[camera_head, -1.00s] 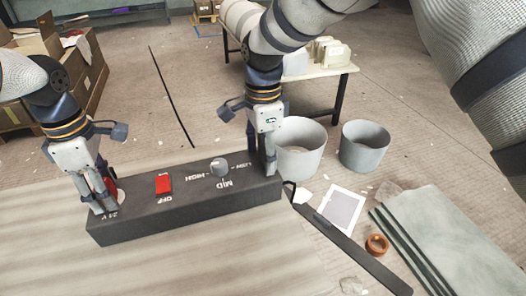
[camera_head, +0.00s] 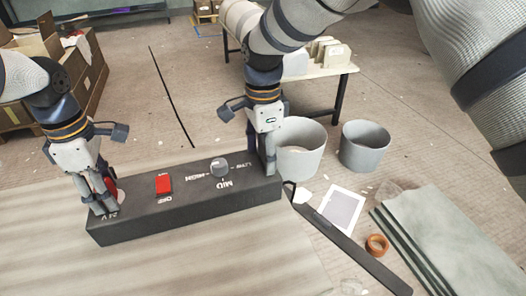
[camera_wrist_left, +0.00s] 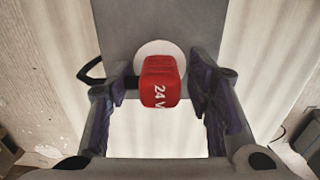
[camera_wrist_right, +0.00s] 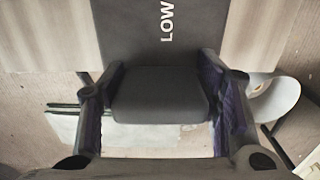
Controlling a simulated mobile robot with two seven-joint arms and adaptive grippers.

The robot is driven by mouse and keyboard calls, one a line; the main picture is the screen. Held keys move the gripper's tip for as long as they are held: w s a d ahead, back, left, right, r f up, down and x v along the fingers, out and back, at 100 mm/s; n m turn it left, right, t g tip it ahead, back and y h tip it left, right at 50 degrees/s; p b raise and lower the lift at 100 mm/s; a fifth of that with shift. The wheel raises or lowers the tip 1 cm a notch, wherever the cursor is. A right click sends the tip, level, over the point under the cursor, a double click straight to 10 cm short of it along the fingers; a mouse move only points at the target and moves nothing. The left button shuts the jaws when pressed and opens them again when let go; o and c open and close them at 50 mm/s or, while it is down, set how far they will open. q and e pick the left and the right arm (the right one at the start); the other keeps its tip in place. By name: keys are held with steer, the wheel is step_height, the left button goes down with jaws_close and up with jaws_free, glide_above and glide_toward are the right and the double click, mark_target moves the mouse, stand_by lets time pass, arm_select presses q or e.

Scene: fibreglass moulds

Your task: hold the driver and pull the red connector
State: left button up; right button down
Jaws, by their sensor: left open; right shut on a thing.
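The driver is a long dark grey box (camera_head: 190,208) on the pale table, with a red OFF switch (camera_head: 163,184) and a grey speed knob (camera_head: 219,168) on top. The red connector (camera_wrist_left: 160,82), marked 24 V, sits at the box's left end on a pale round base; in the head view it is mostly hidden by my left gripper. My left gripper (camera_head: 105,208) is open, its fingers on either side of the connector with gaps. My right gripper (camera_wrist_right: 160,105) is shut on the right end of the driver, near the LOW mark.
Two grey buckets (camera_head: 299,150) (camera_head: 364,146) stand on the floor beyond the table. A work table (camera_head: 320,70) with pale parts is behind. Cardboard boxes (camera_head: 85,65) are at the far left. Flat sheets (camera_head: 450,240) and an orange tape roll (camera_head: 377,245) lie at right.

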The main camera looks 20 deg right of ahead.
arm_select(q)
jaws_close()
steer(key=shift+r, duration=3)
steer(key=shift+r, duration=2.55)
arm_select(e)
steer(key=shift+c, duration=2.3)
jaws_free()
